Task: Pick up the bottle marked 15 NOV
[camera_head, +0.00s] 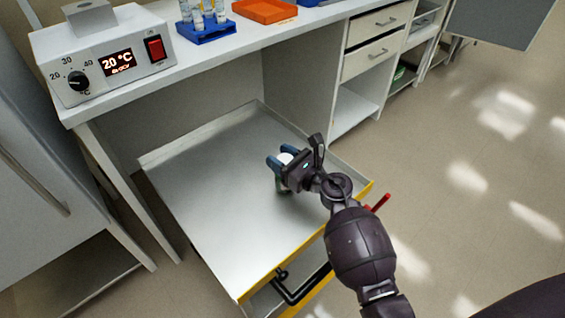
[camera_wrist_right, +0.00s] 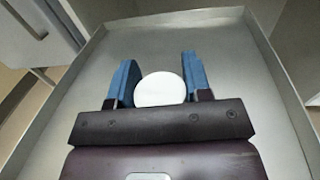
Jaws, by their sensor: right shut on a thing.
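A bottle with a round white cap (camera_wrist_right: 160,90) is between the blue fingers of my right gripper (camera_wrist_right: 158,82). In the head view the bottle (camera_head: 285,158) shows a white top and a little green lower down, over the open metal drawer. My right gripper (camera_head: 279,166) is shut on it. The label is not readable, so I cannot tell whether it says 15 NOV. I cannot tell whether the bottle's base touches the drawer floor. My left gripper is not in view.
The pulled-out drawer (camera_head: 215,190) has a bare floor and a yellow front edge. Above it, the bench (camera_head: 225,48) carries a heater box (camera_head: 105,60) reading 20 °C, a blue tube rack (camera_head: 207,32) and an orange tray (camera_head: 265,10). Open floor lies right.

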